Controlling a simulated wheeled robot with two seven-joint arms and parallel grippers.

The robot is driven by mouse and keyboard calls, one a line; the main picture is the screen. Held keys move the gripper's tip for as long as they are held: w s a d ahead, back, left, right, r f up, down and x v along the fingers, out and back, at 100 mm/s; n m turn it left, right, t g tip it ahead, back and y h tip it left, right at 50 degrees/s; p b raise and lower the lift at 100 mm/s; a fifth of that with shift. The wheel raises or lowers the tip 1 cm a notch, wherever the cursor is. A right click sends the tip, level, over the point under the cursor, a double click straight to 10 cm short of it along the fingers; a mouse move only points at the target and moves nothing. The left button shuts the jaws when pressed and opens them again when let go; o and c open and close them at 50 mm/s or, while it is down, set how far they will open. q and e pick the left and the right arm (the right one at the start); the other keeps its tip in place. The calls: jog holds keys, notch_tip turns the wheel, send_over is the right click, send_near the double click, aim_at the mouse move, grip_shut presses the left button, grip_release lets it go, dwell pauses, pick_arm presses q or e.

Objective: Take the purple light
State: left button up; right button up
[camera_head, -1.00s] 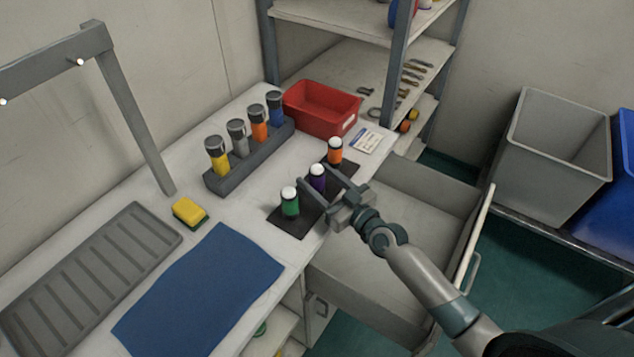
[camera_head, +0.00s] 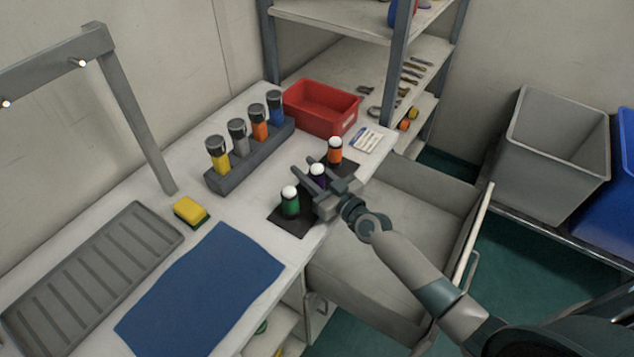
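The purple light (camera_head: 318,183), with a white domed top, stands upright on a dark mat (camera_head: 287,226) near the table's right edge. A green light (camera_head: 291,206) stands to its left and an orange light (camera_head: 335,154) to its right on the same mat. My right gripper (camera_head: 304,166) is open, its two fingers reaching past the purple light on either side. The fingers and palm hide much of the light's body, and I cannot tell whether they touch it. My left gripper is not in view.
A grey rack (camera_head: 250,158) with several flashlights stands behind. A red bin (camera_head: 322,106), a white card (camera_head: 367,140), a yellow sponge (camera_head: 190,211), a blue cloth (camera_head: 203,290) and a grey ribbed tray (camera_head: 92,275) also lie on the table. An open drawer (camera_head: 375,280) is below my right arm.

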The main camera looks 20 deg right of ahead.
jog(key=c, duration=0.5)
jog(key=shift+r, duration=0.1)
jog(key=shift+r+p, duration=0.4)
jog(key=shift+r, duration=0.55)
notch_tip(320, 180, up, 2)
jog(key=shift+r, duration=0.15)
jog(key=shift+s+d+r+b, duration=0.5)
jog(key=shift+s+d+r, duration=0.45)
jog(key=shift+d, duration=0.85)
jog(key=shift+s+d+r+b, duration=0.55)
jog(key=shift+d+r, duration=0.75)
jog(key=shift+d, duration=0.45)
jog(key=shift+s+d+r+b, duration=0.45)
jog(key=shift+s+d+r, duration=0.55)
jog(key=shift+d, duration=0.8)
